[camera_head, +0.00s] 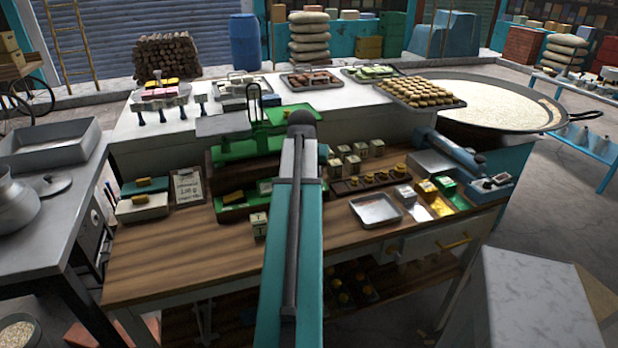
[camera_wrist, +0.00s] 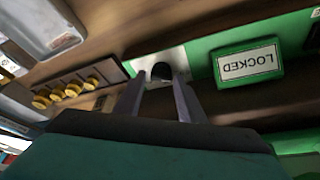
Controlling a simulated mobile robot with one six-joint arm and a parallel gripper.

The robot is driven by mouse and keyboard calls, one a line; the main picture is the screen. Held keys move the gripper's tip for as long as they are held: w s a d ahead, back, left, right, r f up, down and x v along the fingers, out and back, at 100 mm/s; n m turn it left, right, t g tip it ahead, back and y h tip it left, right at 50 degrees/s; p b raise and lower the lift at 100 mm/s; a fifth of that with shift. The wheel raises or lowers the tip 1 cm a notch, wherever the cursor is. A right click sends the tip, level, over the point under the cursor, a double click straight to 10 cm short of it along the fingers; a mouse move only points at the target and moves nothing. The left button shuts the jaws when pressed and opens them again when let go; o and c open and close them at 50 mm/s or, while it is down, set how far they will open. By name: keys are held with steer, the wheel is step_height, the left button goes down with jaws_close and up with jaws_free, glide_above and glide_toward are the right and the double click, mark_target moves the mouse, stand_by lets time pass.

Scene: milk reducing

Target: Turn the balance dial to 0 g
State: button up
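The balance dial (camera_wrist: 162,71) is a dark round knob on a pale metal plate, seen in the wrist view. My gripper (camera_wrist: 159,85) is open, with its two grey fingers apart and the dial between their tips from this view. I cannot tell whether either finger touches it. The dial's scale marks and reading are not legible. A green box (camera_wrist: 248,64) with an upside-down LOCKED label is just right of the dial. In the head view, the green balance (camera_head: 245,147) stands on the wooden bench; my arm hides the gripper and the dial.
A wooden block with brass weights (camera_wrist: 65,88) lies left of the dial. A metal tray (camera_head: 376,209) and several small boxes (camera_head: 355,160) stand right of my arm on the bench (camera_head: 180,248). The bench's front left is clear.

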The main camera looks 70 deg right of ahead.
steer(key=shift+r, duration=0.1)
steer(key=b+v, duration=0.2)
steer(key=v, duration=1.1)
steer(key=shift+a+r, duration=0.15)
steer(key=shift+r, duration=0.15)
steer(key=shift+s, duration=0.1)
stand_by(0.5)
